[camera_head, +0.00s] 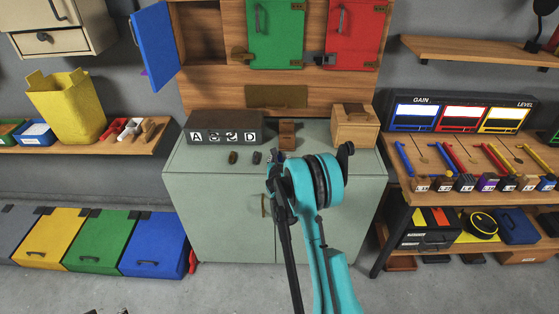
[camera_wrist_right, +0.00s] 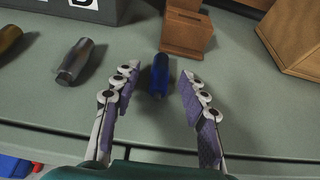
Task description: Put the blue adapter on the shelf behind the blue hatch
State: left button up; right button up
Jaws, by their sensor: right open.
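The blue adapter (camera_wrist_right: 160,75) is a small dark-blue cylinder on the grey-green cabinet top in the right wrist view. My right gripper (camera_wrist_right: 157,88) is open, with its fingers on either side of the adapter and gaps visible between. In the head view my right gripper (camera_head: 278,162) is over the cabinet's front edge, and the adapter is hidden or too small to make out there. The blue hatch (camera_head: 154,45) stands swung open to the left. The shelf compartment (camera_head: 201,35) behind it shows bare wood in its visible part. My left gripper is not clearly seen.
A brown cylinder (camera_wrist_right: 9,38) and a grey cylinder (camera_wrist_right: 75,62) lie left of the adapter. Behind are a dark lettered box (camera_head: 224,127), a small wooden block (camera_wrist_right: 186,30) and a wooden box (camera_head: 355,126). The green hatch (camera_head: 275,35) and red hatch (camera_head: 354,35) are shut.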

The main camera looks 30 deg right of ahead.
grip_shut()
jog(key=shift+r, duration=0.1)
